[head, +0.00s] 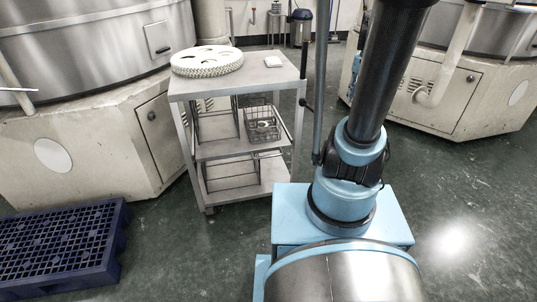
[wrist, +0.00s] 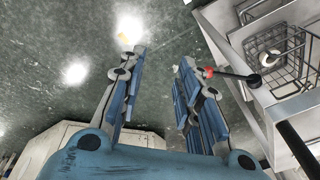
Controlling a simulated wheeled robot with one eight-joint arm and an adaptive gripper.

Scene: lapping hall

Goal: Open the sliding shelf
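The sliding shelf (head: 228,147) is the middle level of a grey metal cart in the head view, under its top plate. It carries a wire basket (head: 263,124). A short black handle with a dark knob (head: 306,103) shows at the cart's right side. In the wrist view my gripper (wrist: 158,62) is open, with nothing between its fingers. The black handle (wrist: 232,75), with a red tip, lies just right of the right finger, outside the gap; I cannot tell whether they touch. The wire basket (wrist: 280,65) is at upper right there. My gripper is not visible in the head view.
Large machines stand left (head: 75,140) and right (head: 455,95). A blue pallet (head: 60,245) lies at lower left.

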